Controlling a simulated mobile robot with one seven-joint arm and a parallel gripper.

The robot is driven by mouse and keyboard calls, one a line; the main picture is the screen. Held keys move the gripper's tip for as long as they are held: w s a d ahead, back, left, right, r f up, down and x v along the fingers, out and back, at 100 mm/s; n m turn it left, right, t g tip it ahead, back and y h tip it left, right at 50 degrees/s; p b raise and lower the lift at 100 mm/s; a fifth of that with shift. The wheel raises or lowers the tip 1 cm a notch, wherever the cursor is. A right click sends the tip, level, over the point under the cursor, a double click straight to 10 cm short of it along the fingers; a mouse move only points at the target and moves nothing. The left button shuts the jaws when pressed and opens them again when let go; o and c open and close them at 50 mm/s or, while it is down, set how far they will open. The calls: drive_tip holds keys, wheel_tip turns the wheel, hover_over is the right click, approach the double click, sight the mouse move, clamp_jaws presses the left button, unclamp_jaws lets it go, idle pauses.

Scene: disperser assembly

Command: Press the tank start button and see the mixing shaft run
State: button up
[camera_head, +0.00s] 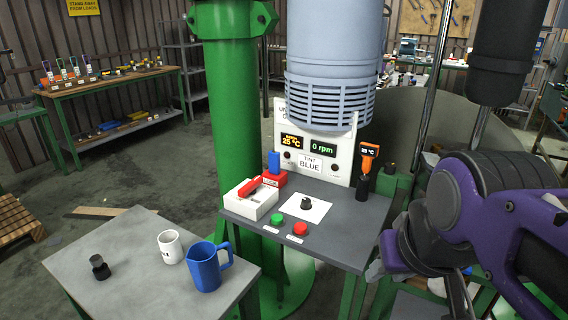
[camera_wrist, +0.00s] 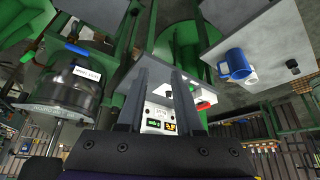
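A green button (camera_head: 277,218) and a red button (camera_head: 300,228) sit on the front part of the grey console (camera_head: 345,248); their labels are too small to read. The panel display (camera_head: 322,148) reads 0 rpm. A dark cylinder (camera_head: 505,50) hangs at upper right with a metal rod (camera_head: 480,125) below it; I cannot tell whether this is the mixing shaft. A tank (camera_wrist: 75,95) with a white label shows in the wrist view. My gripper (camera_wrist: 162,78) has its two fingers apart and empty there. In the head view my arm hides most of it, to the right of the console.
On the console are a white and red box (camera_head: 252,200), a black knob (camera_head: 306,203) on white paper and an orange handheld device (camera_head: 369,155). The left table (camera_head: 120,245) bears a blue jug (camera_head: 208,268), a white mug (camera_head: 171,246) and a black object (camera_head: 99,267). A green column (camera_head: 232,100) stands behind.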

clamp_jaws()
idle(1.4)
